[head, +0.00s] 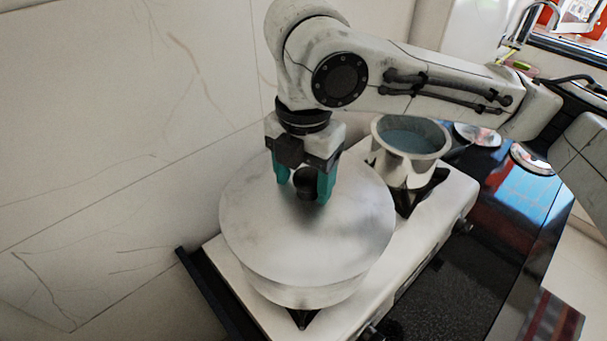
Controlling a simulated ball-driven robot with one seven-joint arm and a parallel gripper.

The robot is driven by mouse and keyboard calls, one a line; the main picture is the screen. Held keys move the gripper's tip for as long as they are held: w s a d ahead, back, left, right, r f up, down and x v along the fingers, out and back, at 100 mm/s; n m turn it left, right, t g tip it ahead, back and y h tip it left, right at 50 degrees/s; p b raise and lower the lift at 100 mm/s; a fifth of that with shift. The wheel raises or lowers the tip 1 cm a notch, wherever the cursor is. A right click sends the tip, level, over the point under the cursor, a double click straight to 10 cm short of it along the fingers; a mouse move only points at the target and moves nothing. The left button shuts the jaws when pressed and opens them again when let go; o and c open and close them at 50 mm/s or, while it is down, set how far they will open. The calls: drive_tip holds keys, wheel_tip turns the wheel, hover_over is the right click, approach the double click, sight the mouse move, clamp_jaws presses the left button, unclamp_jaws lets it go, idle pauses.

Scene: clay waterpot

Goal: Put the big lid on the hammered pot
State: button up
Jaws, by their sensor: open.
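The big lid (263,230) is a wide, round, brushed-metal disc with a dark knob (306,183) at its middle. It lies flat over the top of the hammered pot (290,294), a silvery metal pot of which only a strip of side wall shows under the lid. From this view I cannot tell exactly how the lid's edge meets the pot's rim. My gripper (306,189) points down over the lid, its teal fingers open on either side of the knob. Whether the fingers touch the knob is unclear.
The pot stands on a white stove (428,232). A smaller open metal pot (409,164) with bluish content stands on the stove behind, to the right. Two shiny lids (478,134) lie on the dark counter (512,222) at the right. A tiled wall (100,130) closes the left side.

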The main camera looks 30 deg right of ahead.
drive_tip(key=shift+s+f, duration=0.2)
wheel_tip(320, 180, up, 11)
drive_tip(key=shift+w+r, duration=0.15)
idle(0.7)
